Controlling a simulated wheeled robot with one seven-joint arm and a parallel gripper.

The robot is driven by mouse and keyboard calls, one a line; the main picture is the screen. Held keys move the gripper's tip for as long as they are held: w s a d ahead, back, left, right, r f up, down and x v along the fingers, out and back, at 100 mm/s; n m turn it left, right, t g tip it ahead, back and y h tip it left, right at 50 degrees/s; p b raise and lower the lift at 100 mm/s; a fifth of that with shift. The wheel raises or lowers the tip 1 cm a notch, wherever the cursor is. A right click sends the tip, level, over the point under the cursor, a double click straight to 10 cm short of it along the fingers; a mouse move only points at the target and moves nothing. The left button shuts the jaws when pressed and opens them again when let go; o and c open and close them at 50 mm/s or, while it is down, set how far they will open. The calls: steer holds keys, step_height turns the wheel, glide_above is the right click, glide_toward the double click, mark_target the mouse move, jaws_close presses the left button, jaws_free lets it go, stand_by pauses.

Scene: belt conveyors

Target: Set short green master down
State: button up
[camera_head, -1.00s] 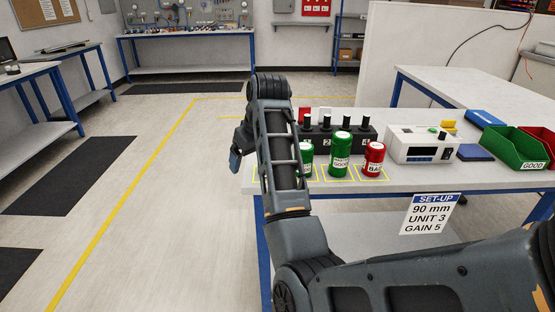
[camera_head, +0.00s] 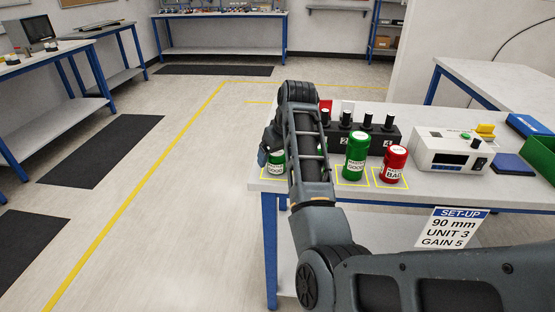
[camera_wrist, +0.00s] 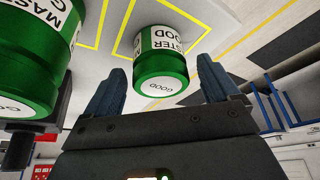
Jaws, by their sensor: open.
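The short green master (camera_head: 277,160), a green can with a white GOOD label, stands upright in a yellow outline near the left end of the bench. My arm partly hides it in the head view. In the wrist view the short green master (camera_wrist: 162,62) shows between the two blue fingers. My gripper (camera_wrist: 162,72) is open, one finger on each side of it, with gaps visible beside the can. In the head view a blue finger of my gripper (camera_head: 264,154) shows just left of the can.
A taller green master (camera_head: 355,157) and a red BAD master (camera_head: 394,164) stand to the right in outlines. A green can (camera_wrist: 38,60) is close beside my gripper. Behind is a black block with several plungers (camera_head: 378,138). A white gauge box (camera_head: 448,151) stands farther right.

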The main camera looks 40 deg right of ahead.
steer(key=shift+x, duration=0.85)
steer(key=shift+r, duration=0.1)
steer(key=c, duration=1.4)
